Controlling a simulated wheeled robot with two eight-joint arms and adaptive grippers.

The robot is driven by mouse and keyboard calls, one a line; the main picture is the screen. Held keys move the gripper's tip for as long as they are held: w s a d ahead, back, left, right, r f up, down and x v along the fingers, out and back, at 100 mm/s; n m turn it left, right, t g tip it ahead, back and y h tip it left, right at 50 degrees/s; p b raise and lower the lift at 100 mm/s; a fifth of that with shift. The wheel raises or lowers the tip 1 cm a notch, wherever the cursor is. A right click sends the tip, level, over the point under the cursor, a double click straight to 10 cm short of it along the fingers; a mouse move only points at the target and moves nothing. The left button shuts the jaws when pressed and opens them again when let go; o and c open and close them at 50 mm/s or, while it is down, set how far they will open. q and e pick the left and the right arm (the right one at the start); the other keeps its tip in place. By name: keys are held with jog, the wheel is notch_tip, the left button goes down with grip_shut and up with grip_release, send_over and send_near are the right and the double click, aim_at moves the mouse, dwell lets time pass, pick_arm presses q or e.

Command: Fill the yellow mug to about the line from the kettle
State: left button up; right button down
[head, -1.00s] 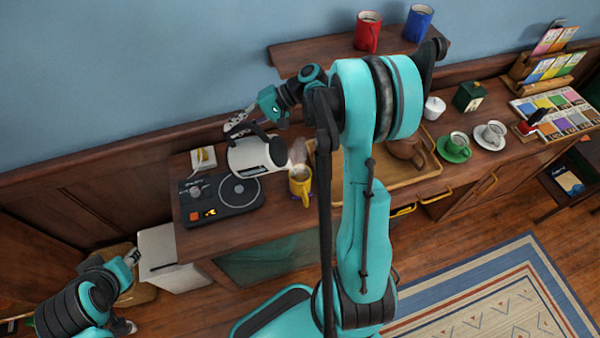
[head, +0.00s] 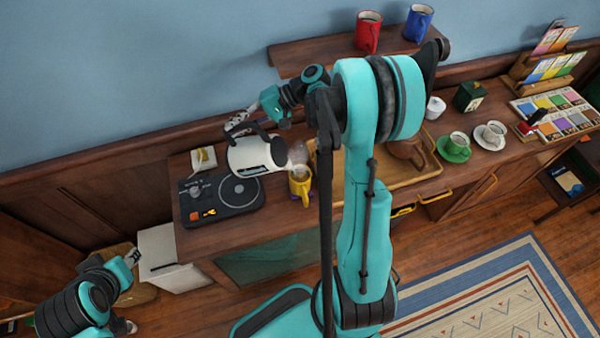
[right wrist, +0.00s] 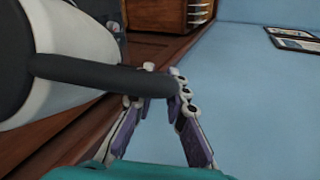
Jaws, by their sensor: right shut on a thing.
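The white kettle (head: 252,156) with a black handle is tilted above the counter, its spout end toward the yellow mug (head: 300,188). My right gripper (head: 238,121) is shut on the kettle's handle. In the right wrist view, the dark handle (right wrist: 105,75) reaches between the fingertips (right wrist: 162,90) and the kettle's body (right wrist: 60,60) fills the left side. The yellow mug stands upright on the counter with liquid visible inside; its line and exact level cannot be made out. Pale steam shows by the spout. My left gripper (head: 132,292) is open and empty at lower left, away from the counter.
A black kettle base (head: 222,197) sits left of the mug. A wooden tray (head: 375,175) with a brown teapot (head: 407,151) is to its right, partly behind my right arm. Red (head: 368,32) and blue (head: 418,23) mugs stand on the shelf above.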

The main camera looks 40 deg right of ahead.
jog(key=shift+s+d+r+y, duration=0.4)
jog(key=shift+s+r, duration=0.05)
jog(key=shift+r, duration=0.1)
dwell(1.8)
